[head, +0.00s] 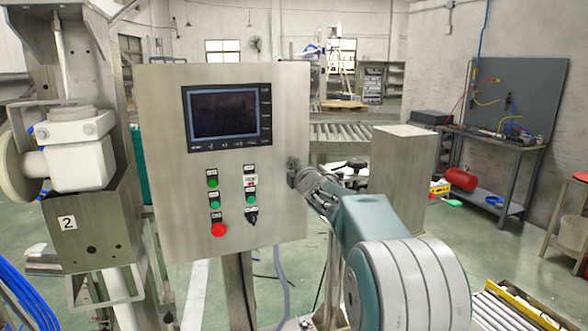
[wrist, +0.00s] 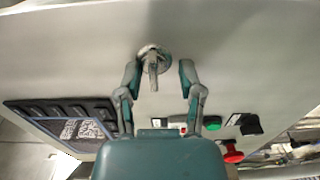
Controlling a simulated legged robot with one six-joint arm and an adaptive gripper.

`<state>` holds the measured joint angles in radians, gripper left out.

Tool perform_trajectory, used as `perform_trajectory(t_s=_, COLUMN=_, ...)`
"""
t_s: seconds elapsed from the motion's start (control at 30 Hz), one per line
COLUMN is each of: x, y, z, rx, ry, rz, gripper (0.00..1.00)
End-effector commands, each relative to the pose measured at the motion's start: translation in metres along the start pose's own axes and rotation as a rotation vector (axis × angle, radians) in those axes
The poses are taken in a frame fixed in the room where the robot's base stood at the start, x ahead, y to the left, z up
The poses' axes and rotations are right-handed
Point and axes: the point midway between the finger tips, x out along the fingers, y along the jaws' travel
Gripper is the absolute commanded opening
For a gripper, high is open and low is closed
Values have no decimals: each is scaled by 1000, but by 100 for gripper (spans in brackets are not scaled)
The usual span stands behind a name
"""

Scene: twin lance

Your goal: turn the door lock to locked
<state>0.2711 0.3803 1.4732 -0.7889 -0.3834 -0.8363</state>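The door lock (wrist: 153,62) is a round metal fitting with a small narrow tab, on the grey face of the control cabinet (head: 160,120). In the wrist view the tab points down the picture, toward my gripper. My gripper (wrist: 160,72) is open, with one finger left of the lock and one right of it; gaps show on both sides. In the head view my gripper (head: 300,178) is at the cabinet's right edge, and it largely hides the lock there. Whether the fingertips are level with the tab in depth, I cannot tell.
The cabinet's screen (head: 229,115) is left of my gripper, with several buttons and a red stop button (head: 218,230) below it. A grey metal box (head: 400,170) stands behind my arm at the right. A machine with a "2" label (head: 68,222) stands at the left.

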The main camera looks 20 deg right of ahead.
Motion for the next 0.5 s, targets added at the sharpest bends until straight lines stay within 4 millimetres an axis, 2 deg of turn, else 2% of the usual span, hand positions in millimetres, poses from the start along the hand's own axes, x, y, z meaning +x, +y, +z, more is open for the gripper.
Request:
perform_trajectory(t_s=0.33, x=-2, y=2, z=0, rx=0, ry=-1, rz=3, gripper=44)
perform_trajectory(t_s=0.5, x=-18, y=3, z=1, rx=1, ry=-2, rz=4, gripper=44)
